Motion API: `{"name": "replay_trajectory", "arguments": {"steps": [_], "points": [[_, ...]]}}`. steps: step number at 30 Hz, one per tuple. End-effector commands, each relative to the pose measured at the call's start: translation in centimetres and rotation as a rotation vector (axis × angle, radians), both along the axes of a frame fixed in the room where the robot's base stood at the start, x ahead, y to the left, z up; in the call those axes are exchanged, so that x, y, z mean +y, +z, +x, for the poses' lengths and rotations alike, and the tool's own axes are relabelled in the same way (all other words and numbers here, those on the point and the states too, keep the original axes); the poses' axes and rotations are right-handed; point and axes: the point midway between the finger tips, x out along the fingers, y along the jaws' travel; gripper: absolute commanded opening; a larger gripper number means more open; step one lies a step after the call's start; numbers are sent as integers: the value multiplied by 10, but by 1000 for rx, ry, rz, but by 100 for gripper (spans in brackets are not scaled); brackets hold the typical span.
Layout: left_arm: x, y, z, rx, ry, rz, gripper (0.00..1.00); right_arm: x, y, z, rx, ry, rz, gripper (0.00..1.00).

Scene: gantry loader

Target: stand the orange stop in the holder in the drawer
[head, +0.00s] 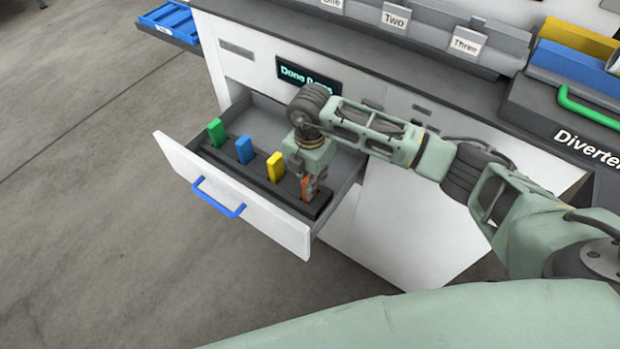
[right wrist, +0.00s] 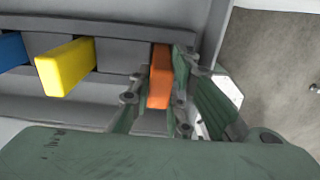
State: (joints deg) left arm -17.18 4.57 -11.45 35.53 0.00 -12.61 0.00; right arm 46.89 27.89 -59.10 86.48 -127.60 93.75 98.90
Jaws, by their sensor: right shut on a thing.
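The orange stop (head: 308,187) is upright at the right end of the dark holder (head: 256,181) in the open drawer (head: 235,193). My right gripper (head: 312,190) reaches down over it and is shut on it. In the right wrist view the orange stop (right wrist: 160,75) is between the fingers of my right gripper (right wrist: 160,95). Its far end meets the holder's slot strip, but the fingers partly hide it and I cannot tell how deep it sits. My left gripper is not in view.
Green (head: 217,132), blue (head: 243,149) and yellow (head: 275,167) stops stand in the holder to the left. The drawer front has a blue handle (head: 218,198). The counter (head: 370,60) with numbered bins is above, behind the drawer. Open floor lies at the left.

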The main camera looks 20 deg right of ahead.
Motion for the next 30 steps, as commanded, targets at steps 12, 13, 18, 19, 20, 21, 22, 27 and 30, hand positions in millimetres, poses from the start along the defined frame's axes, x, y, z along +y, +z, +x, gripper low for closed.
{"name": "replay_trajectory", "arguments": {"steps": [12, 13, 18, 19, 20, 21, 22, 27, 30], "points": [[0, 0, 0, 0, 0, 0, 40, 0, 0, 0, 0, 0, 0, 39], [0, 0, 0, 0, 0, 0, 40, 0, 0, 0, 0, 0, 0, 39], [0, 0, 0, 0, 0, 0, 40, 0, 0, 0, 0, 0, 0, 39], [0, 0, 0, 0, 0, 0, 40, 0, 0, 0, 1, 0, -1, 39], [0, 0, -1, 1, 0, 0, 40, 0, 0, 0, 0, 0, 0, 39], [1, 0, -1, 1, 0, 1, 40, 0, 1, 0, 0, 0, 0, 39], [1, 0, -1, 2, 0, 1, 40, 0, 2, 0, 0, 0, 0, 39], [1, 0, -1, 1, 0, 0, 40, 0, 24, 1, -4, 0, 0, 39], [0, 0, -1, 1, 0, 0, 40, 0, 45, 2, -5, 0, 1, 39]]}}
